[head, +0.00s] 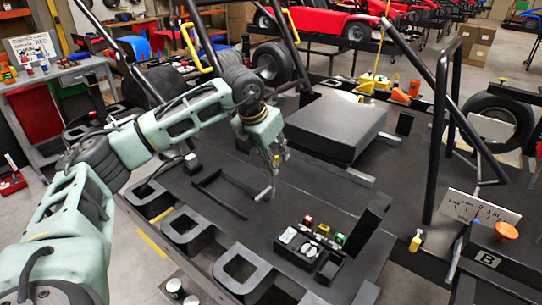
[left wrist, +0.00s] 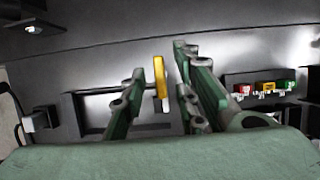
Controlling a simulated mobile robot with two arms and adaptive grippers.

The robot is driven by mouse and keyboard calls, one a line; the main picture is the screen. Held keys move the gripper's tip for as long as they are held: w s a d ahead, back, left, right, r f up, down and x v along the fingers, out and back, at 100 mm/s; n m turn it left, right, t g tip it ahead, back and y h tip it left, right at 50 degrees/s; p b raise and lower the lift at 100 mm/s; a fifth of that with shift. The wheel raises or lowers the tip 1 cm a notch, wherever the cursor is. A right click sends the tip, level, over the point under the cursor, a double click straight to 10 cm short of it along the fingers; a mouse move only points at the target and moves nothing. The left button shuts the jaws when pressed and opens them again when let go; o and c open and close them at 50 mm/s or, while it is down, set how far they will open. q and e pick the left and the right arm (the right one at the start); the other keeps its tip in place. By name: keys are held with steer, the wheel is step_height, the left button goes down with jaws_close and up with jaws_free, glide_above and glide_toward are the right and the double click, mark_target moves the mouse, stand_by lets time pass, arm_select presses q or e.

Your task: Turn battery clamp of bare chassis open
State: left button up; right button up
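The bare chassis is a dark flat deck (head: 180,180) with a low, empty rectangular battery frame (head: 228,207). In the left wrist view, the battery clamp (left wrist: 160,80) appears as an upright yellow-tipped lever at the right end of the frame (left wrist: 95,93). In the head view, my left gripper (head: 277,160) hangs above the frame's right end and partly hides the clamp. In the left wrist view, the fingers of my left gripper (left wrist: 160,65) are apart, with the lever between them; contact cannot be told. My right gripper is not in view.
A black box with red, yellow and green parts (head: 310,242) sits right of the frame. A black seat-like block (head: 337,125) lies behind. Roll-bar tubes (head: 437,140) rise at the right. A grey side bench (head: 52,72) stands at left.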

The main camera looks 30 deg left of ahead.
arm_select(q)
steer(key=shift+c, duration=0.5)
jaws_close()
